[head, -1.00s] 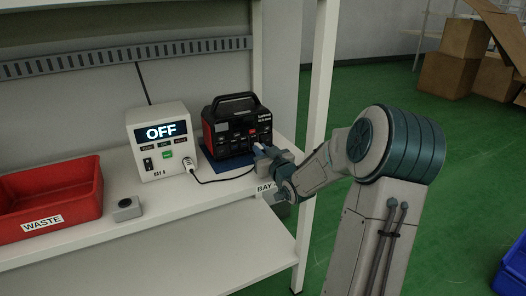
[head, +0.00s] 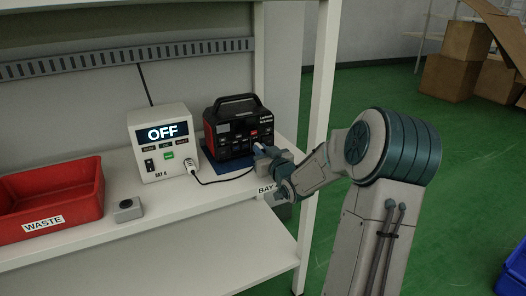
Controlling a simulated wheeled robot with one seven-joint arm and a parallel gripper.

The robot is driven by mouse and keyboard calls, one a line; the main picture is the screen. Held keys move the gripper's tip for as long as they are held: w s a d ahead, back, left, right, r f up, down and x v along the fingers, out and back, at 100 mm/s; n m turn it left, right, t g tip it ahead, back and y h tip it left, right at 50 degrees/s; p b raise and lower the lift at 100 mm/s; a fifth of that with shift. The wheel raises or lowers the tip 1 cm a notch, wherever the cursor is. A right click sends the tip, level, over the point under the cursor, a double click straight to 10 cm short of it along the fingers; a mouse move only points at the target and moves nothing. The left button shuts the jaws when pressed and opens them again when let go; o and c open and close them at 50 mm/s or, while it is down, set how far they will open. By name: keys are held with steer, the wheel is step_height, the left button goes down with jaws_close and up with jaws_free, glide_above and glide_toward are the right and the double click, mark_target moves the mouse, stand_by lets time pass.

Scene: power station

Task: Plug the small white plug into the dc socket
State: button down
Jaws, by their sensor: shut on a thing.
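A black and red power station (head: 238,128) with a top handle stands on a blue mat (head: 212,164) on the white bench. Its front panel carries several ports; the dc socket is too small to tell apart. My gripper (head: 262,152) is close in front of the panel's lower right, shut on the small white plug (head: 258,147), of which only a little shows. I cannot tell whether the plug touches the panel. A white box (head: 160,143) left of the power station reads OFF, and a white connector (head: 189,164) with a black cable (head: 215,181) is at its front.
A red WASTE bin (head: 50,198) sits at the bench's left. A white shelf post (head: 317,130) stands just right of my gripper. Cardboard boxes (head: 455,70) are on the green floor behind.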

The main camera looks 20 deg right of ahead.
steer(key=shift+w, duration=0.15)
steer(key=c, duration=1.3)
jaws_free()
steer(key=shift+c, duration=0.2)
steer(key=shift+s, duration=0.3)
steer(key=s+p, duration=0.2)
steer(key=s, duration=1.1)
steer(key=shift+d+p, duration=0.15)
steer(key=shift+p, duration=0.2)
